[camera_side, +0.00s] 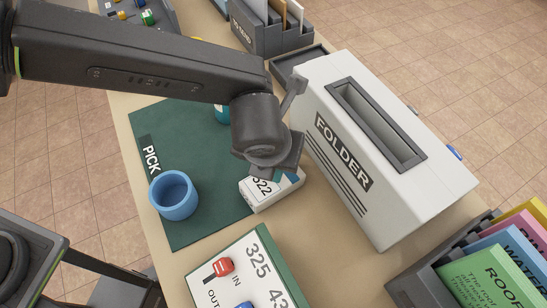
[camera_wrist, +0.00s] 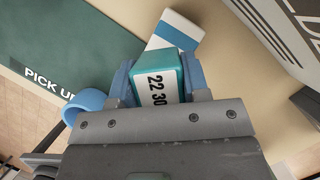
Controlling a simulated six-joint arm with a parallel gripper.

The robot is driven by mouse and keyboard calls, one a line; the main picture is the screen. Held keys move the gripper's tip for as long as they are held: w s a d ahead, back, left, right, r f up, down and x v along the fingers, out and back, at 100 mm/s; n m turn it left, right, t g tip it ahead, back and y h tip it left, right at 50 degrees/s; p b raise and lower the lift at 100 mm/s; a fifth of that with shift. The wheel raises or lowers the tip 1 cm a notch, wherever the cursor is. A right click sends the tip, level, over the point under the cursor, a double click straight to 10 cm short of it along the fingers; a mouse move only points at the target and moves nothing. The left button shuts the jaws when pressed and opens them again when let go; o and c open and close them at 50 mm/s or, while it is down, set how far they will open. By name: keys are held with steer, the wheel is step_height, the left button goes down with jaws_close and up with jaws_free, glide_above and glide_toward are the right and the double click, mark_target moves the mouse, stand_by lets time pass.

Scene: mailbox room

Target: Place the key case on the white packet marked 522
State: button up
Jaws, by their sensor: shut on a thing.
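A teal case (camera_wrist: 160,82) with a white label reading "22 30" sits between my gripper's fingers in the wrist view; I take it to be the key case. My gripper (camera_wrist: 158,88) is shut on it. The white packet (camera_side: 262,192) marked 522 lies at the mat's right edge, just below and in front of my gripper. In the wrist view the white packet (camera_wrist: 178,30), with a blue band, shows beyond the case, partly covered by it. I cannot tell whether case and packet touch.
A large white FOLDER box (camera_side: 375,150) stands close on the right. A blue cup (camera_side: 174,195) stands on the green mat (camera_side: 200,222). A teal object (camera_side: 221,113) is partly hidden behind my arm. A board with red and blue tags (camera_side: 245,272) lies in front.

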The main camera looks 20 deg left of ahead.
steer(key=shift+f, duration=1.25)
steer(key=shift+f, duration=0.35)
steer(key=shift+f, duration=0.15)
steer(key=o, duration=1)
steer(key=shift+c, duration=0.2)
steer(key=shift+r, duration=0.45)
steer(key=v, duration=1.2)
steer(key=shift+r, duration=0.15)
